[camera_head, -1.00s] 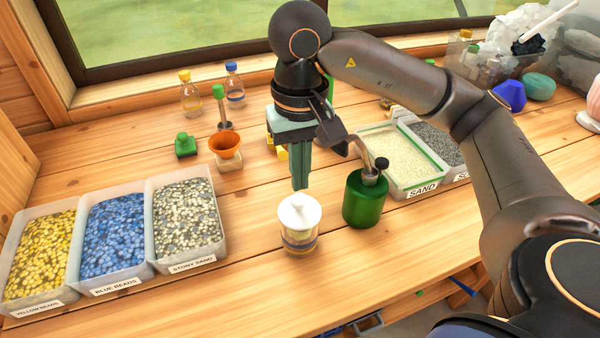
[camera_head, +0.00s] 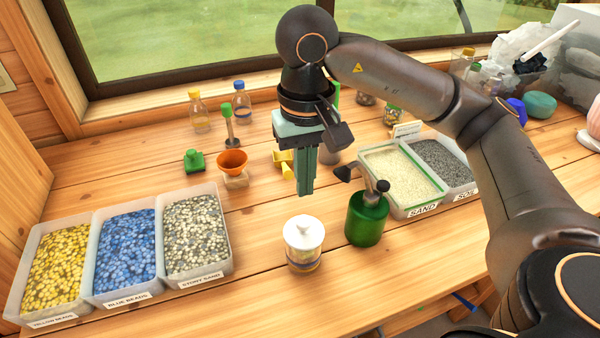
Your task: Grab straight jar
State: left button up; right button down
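The straight jar (camera_head: 303,262) stands upright on the wooden table near the front middle. It is a short clear jar with a white knobbed lid and coloured layers low inside. My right gripper (camera_head: 305,192) points down above and slightly behind the jar's lid, apart from it. Its two teal fingers look close together, with nothing seen between them. My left gripper is out of view.
A green pump bottle (camera_head: 366,220) stands close to the jar's right. Labelled bead and sand bins, including the stony sand bin (camera_head: 228,262), stand left. A sand tray (camera_head: 440,197) stands right. An orange funnel (camera_head: 232,161) stands behind. The table front is clear.

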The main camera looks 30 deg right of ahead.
aim_at(309, 260)
jog(key=k, duration=1)
